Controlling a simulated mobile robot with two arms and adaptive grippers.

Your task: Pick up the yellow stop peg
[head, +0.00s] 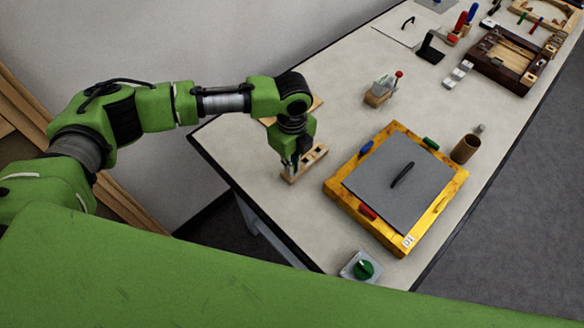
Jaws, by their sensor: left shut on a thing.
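My left gripper (291,168) points down at a small light wooden rack (313,159) with dark holes or slots, near the left edge of the table. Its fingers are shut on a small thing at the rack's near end. The fingers hide that thing, and I cannot tell its colour or whether it is clear of the rack. I cannot make out the yellow stop peg anywhere else. My right gripper is not in view.
Right of the rack lies a yellow frame (340,188) with a grey panel (375,182) and a black handle. A brown cup (465,149), a small holder with a red-topped tool (378,97) and a green knob (363,269) stand around it.

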